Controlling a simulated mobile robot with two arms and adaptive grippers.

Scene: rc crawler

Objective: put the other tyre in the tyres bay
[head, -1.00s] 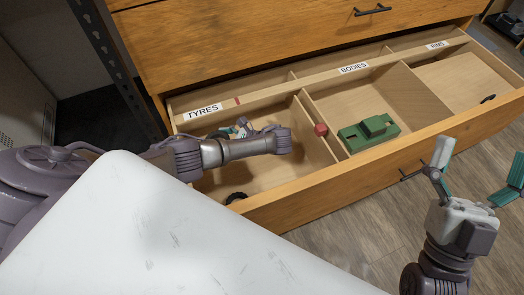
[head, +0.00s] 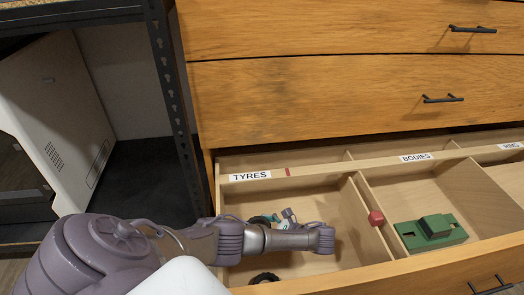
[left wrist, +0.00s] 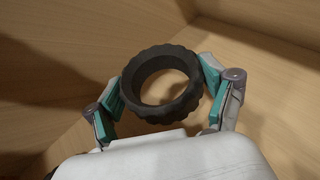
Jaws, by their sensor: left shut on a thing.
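A black treaded tyre (left wrist: 160,85) is gripped between the teal pads of my left gripper (left wrist: 162,88) in the left wrist view, with wooden drawer surfaces around it. In the head view my left gripper (head: 287,216) is inside the bay labelled TYRES (head: 338,190), and part of the held tyre (head: 260,219) shows beside it. My forearm hides part of the bay. Another black tyre (head: 264,278) is at the near side of the same bay, partly hidden by the front edge and my arm. My right gripper is out of view.
The open drawer's BODIES bay (head: 440,187) holds a green car body (head: 432,231). A small red block (head: 376,218) is at the divider between the bays. Closed drawers (head: 340,100) rise behind. A dark metal shelf post (head: 168,90) stands at left.

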